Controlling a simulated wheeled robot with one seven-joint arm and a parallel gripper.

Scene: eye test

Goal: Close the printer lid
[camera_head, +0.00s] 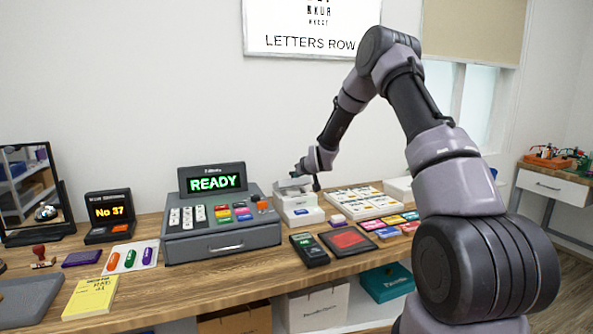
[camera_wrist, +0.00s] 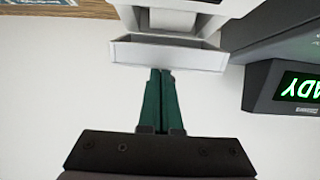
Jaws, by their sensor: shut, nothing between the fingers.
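The small white printer (camera_head: 301,215) stands on the wooden counter just right of the cash register. Its white lid (camera_wrist: 168,55) is raised; it shows in the wrist view as a shallow box-like shape, with a pale paper roll (camera_wrist: 172,20) visible beyond it. My gripper (camera_head: 297,174) is above and at the back of the printer in the head view. In the wrist view my gripper (camera_wrist: 161,71) has its green fingers together, empty, with the tips at the lid's edge. I cannot tell whether they touch it.
The grey cash register (camera_head: 222,236) with its READY display stands close left of the printer. A white tray of small items (camera_head: 356,203) lies to the right. A card terminal (camera_head: 309,249) and a red-topped pad (camera_head: 347,240) lie in front. The wall is behind.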

